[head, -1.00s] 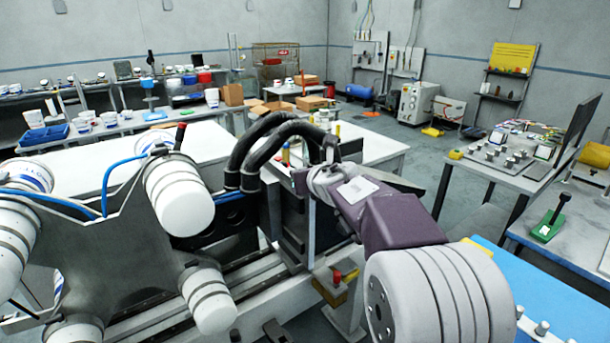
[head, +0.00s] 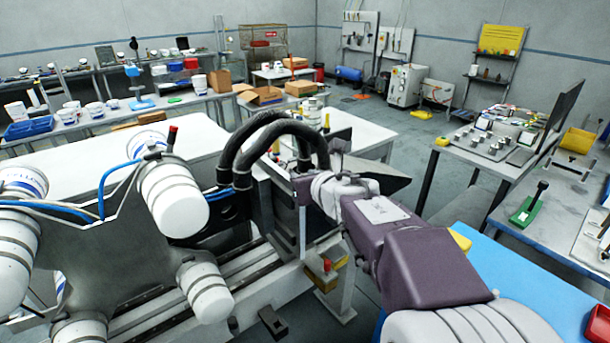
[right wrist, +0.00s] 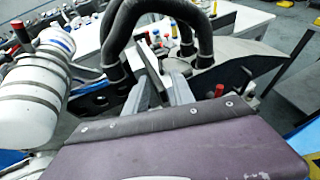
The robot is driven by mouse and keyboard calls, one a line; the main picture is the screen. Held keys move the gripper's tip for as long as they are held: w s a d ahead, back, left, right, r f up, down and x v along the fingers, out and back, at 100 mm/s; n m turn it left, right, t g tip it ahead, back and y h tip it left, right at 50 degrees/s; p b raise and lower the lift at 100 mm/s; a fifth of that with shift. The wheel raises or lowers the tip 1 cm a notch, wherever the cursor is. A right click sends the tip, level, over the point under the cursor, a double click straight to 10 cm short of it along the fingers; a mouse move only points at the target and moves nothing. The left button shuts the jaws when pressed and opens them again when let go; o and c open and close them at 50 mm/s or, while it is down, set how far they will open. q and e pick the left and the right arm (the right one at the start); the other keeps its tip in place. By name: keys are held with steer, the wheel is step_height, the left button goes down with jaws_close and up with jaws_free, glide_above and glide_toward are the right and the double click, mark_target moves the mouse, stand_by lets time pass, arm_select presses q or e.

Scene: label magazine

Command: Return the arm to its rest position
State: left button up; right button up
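My right arm comes in from the lower right of the head view and reaches toward a machine with thick black hoses (head: 262,130). Its purple link and grey wrist cover the fingers there. In the right wrist view my right gripper (right wrist: 164,88) shows as grey finger-like plates beyond the purple link, close in front of the hoses. No object is clearly seen between them, and their spacing is hard to read. The left gripper is not seen in either view.
White cylinders (head: 178,205) on a dark plate fill the left foreground. A metal rail (head: 265,295) runs beneath. On the right are a blue-topped bench (head: 535,295), a green-based tool (head: 525,208) and a red tray (head: 600,325). Open floor (head: 410,150) shows between the tables.

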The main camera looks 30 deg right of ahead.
steer(key=shift+w, duration=0.1)
steer(key=w+a+f+m+g+y, duration=0.25)
steer(key=a+f+m, duration=0.35)
steer(key=a+f, duration=0.65)
steer(key=s+a+f+m+g, duration=0.1)
steer(key=s+f+m+g, duration=0.3)
steer(key=s+f+m, duration=0.4)
steer(key=s+a+f+m+g, duration=0.1)
steer(key=s+f+m+g, duration=0.4)
steer(key=s+m, duration=0.5)
step_height(320, 180, down, 3)
steer(key=m, duration=0.9)
steer(key=shift+s+a+r+m+y, duration=0.15)
steer(key=shift+s+m+y, duration=0.2)
steer(key=shift+s+m, duration=0.05)
